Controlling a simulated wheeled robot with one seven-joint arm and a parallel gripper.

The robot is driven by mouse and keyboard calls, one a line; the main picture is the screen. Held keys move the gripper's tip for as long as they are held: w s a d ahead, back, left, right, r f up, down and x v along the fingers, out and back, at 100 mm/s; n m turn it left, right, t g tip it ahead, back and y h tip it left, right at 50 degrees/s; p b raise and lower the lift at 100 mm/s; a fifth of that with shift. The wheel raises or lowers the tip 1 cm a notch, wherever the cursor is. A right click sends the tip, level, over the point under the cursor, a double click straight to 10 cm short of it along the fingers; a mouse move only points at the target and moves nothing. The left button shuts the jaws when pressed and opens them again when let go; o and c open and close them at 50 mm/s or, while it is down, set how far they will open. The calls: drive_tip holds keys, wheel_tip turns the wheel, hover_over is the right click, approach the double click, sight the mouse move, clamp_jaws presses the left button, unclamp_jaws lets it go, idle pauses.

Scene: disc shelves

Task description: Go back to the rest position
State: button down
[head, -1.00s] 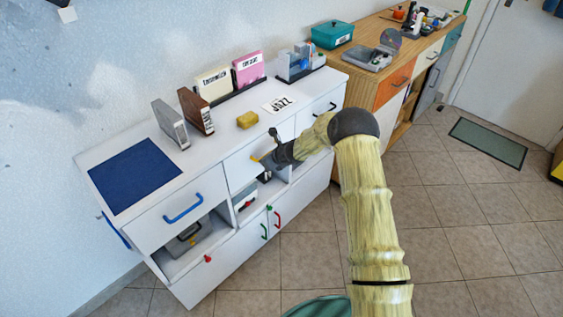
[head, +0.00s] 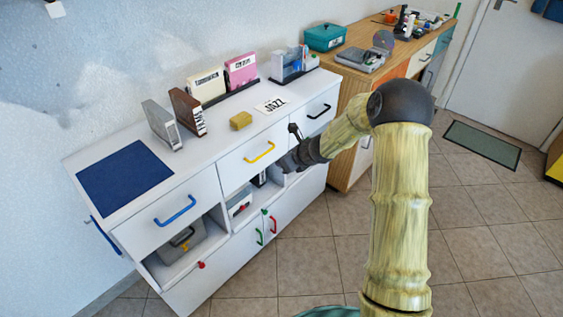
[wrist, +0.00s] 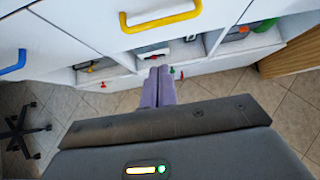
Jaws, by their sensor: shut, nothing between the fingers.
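My gripper (head: 286,161) is at the end of my bent arm, in front of the white cabinet (head: 205,178) and just below and right of the yellow drawer handle (head: 259,153). In the wrist view my gripper (wrist: 159,70) shows two pale purple fingers pressed together, shut and empty. The yellow handle (wrist: 160,17) is ahead of it at the top of the wrist view, apart from the fingers. The yellow-handled drawer looks closed.
On the cabinet top are a blue mat (head: 125,178), disc cases, a yellow sponge (head: 241,120) and a JAZZ card (head: 270,105). Open compartments lie under the drawers. A wooden cabinet (head: 352,95) stands to the right. Tiled floor (head: 485,225) in front is clear.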

drive_tip(key=s+d+r+n+g+h, duration=0.1)
drive_tip(key=s+d+r+n+h, duration=0.15)
drive_tip(key=s+n, duration=0.7)
drive_tip(key=s+d+r+n+g+h, duration=0.2)
drive_tip(key=s+d+r+n, duration=0.2)
drive_tip(key=s+n, duration=0.55)
drive_tip(key=s+d+r+n+g+h, duration=0.1)
drive_tip(key=s+d+r+n+h, duration=0.2)
drive_tip(key=s+n, duration=0.7)
wheel_tip(320, 180, up, 17)
drive_tip(key=s+m+y+p, duration=0.1)
drive_tip(key=s+p, duration=0.1)
drive_tip(key=p, duration=1.5)
drive_tip(key=shift+s+d+r+m, duration=0.2)
drive_tip(key=shift+s+d+m, duration=0.05)
drive_tip(key=shift+d+m, duration=0.2)
